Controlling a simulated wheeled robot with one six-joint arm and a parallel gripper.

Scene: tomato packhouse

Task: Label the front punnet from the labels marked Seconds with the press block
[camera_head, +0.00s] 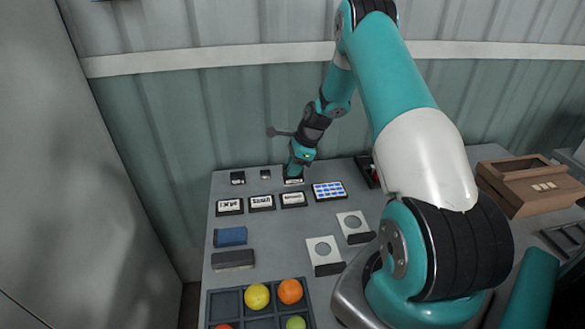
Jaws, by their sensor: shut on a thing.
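My gripper (294,175) points down at the back of the table, shut at the third small pad, behind the third name card (293,199). What it holds is mostly hidden, seemingly a small label (293,181). The other cards (230,206) and (261,202) stand to the left; their print is too small to read surely. Two white squares with round grey centres look like the punnets: the front one (313,256) and the rear one (344,220). A blue block (230,236) and a dark grey block (233,259) lie at left; either may be the press block.
Small dark pads (237,178) and (265,174) sit at the back. A blue-and-white card (328,190) is right of the name cards. A compartment tray (262,323) with coloured fruit is in front. A brown box (528,190) stands right. My arm hides the table's right-middle.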

